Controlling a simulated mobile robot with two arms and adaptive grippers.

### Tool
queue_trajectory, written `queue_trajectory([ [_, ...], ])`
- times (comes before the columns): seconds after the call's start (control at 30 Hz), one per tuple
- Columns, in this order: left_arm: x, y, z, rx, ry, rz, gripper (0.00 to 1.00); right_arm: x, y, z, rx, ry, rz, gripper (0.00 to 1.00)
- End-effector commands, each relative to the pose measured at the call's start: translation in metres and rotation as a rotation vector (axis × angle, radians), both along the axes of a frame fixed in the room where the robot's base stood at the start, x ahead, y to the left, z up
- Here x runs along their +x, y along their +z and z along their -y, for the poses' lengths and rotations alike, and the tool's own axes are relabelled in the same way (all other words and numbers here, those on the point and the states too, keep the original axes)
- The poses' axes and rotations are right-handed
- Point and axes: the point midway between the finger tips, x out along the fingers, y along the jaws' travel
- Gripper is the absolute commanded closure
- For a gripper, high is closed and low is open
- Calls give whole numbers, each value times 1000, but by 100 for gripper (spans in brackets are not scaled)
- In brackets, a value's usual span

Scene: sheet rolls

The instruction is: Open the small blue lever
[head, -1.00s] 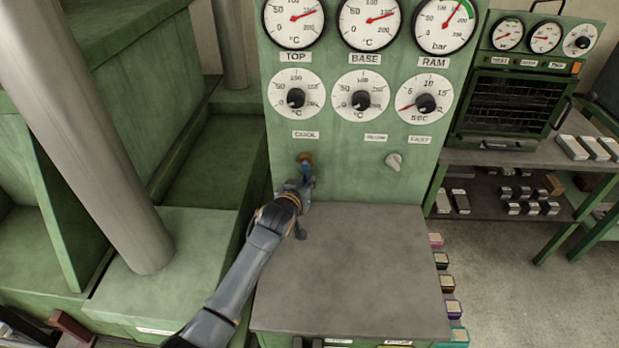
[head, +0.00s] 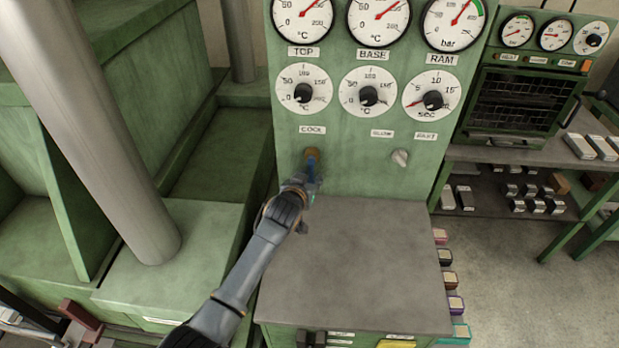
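The small blue lever (head: 310,172) is on the green panel below the COOL label, with a brass-coloured fitting (head: 312,155) at its top. My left gripper (head: 308,187) is at the lever's lower part and partly covers it. The fingers overlap the lever in this view, and I cannot tell whether they are closed on it. My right gripper is not in the head view.
A grey-white knob (head: 400,158) is on the panel to the right. Dials and gauges fill the panel above. A bare grey worktop (head: 360,265) lies below my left gripper. A thick grey column (head: 95,130) stands at the left.

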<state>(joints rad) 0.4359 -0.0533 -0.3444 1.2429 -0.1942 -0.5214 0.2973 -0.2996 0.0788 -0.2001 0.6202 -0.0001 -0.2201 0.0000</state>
Motion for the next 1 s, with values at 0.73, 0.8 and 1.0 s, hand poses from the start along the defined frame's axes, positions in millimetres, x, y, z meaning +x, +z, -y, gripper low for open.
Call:
queue_trajectory([
  [0.73,-55,24,-10,-4,-1,1,64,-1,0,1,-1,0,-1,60],
  [0.8,-66,28,-12,-3,-1,2,64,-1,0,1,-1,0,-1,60],
  [1.0,-93,39,-18,-2,0,1,64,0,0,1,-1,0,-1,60],
])
